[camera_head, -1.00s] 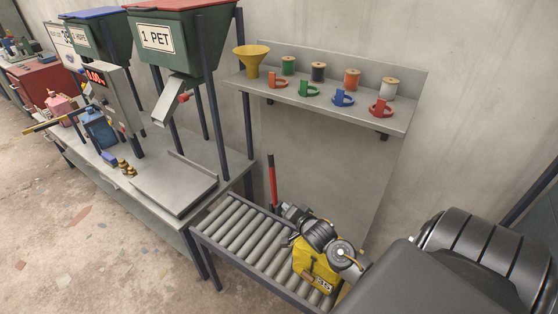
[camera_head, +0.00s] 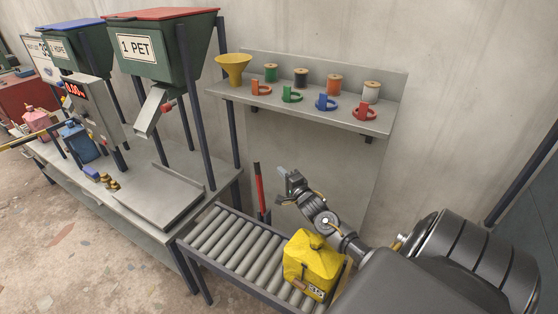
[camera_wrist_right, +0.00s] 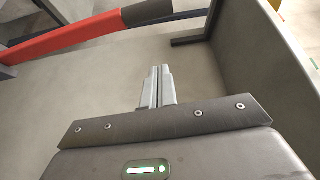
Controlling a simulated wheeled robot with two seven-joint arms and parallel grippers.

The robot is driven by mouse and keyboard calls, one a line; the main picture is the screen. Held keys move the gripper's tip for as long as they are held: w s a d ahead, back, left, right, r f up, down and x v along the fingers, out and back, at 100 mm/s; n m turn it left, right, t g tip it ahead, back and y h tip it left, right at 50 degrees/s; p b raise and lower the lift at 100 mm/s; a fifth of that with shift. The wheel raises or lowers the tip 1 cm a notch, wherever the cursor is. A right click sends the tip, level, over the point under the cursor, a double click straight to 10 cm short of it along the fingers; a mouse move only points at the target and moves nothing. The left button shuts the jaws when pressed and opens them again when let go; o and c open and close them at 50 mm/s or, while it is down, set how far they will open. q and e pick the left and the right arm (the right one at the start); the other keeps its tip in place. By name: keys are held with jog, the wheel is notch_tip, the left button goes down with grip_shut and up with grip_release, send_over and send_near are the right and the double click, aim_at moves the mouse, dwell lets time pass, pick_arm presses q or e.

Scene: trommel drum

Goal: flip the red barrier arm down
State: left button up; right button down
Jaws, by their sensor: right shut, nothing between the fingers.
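The red barrier arm (camera_head: 259,189) stands upright at the far side of the roller conveyor, with a dark tip at its top. My right gripper (camera_head: 282,171) is just right of the barrier arm, near its top, with an apparent gap between them. In the right wrist view the barrier arm (camera_wrist_right: 70,38) runs across the upper left, ahead of the fingers. The gripper's fingers (camera_wrist_right: 157,84) are together there with nothing between them. My left gripper is not in view.
A yellow bag (camera_head: 314,262) sits on the roller conveyor (camera_head: 228,240) below my right arm. A wall shelf (camera_head: 320,112) with spools, coloured rings and a yellow funnel (camera_head: 232,70) is above. The bench (camera_head: 160,195) with green hoppers is left. The conveyor's left part is clear.

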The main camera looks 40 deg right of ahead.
jog(key=w+a+b, duration=0.2)
jog(key=w+b, duration=0.2)
jog(key=w, duration=0.3)
jog(key=shift+w, duration=0.2)
jog(key=shift+f, duration=0.1)
jog(key=shift+a, duration=0.1)
